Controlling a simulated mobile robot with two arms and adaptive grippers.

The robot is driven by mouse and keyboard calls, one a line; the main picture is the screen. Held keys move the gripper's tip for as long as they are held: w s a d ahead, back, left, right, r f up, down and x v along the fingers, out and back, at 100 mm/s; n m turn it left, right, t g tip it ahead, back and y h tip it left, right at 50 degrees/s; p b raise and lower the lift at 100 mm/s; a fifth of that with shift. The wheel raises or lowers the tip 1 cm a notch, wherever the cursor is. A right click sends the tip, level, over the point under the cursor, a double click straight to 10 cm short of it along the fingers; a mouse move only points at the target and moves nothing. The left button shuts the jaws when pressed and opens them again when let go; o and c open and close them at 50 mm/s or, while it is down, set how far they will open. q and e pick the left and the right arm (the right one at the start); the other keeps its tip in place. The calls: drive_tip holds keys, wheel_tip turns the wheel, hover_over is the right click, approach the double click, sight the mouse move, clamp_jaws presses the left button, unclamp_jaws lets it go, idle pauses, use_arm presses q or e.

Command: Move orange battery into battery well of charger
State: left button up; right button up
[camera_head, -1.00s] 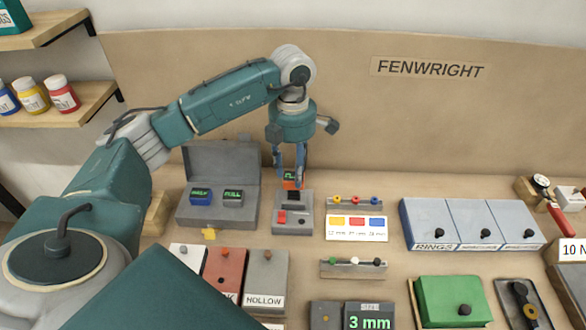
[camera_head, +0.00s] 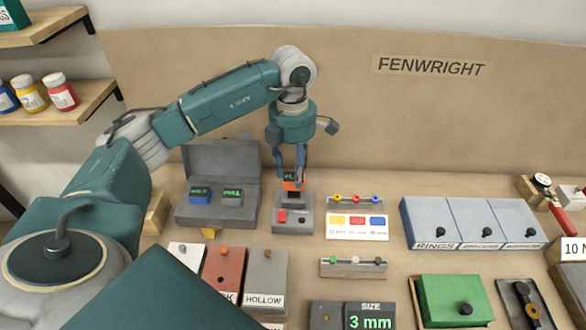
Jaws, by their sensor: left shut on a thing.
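The battery is at the back part of the grey charger (camera_head: 292,226), where the battery well would be. The fingers and battery cover the well, so I cannot tell how deep the battery sits. The charger has a red block on its front left and a small dark button beside it. My right gripper is not in view.
A colour-chart stand (camera_head: 357,227) is close on the right. Labelled bins (camera_head: 455,215) stand farther right.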

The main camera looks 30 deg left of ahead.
sight(293, 176)
use_arm(q)
drive_tip(key=shift+f+b, duration=1.3)
drive_tip(key=shift+f, duration=0.6)
drive_tip(key=o, duration=1.4)
drive_tip(key=shift+c, duration=0.2)
drive_tip(key=shift+r, duration=0.1)
wheel_tip(293, 176, up, 12)
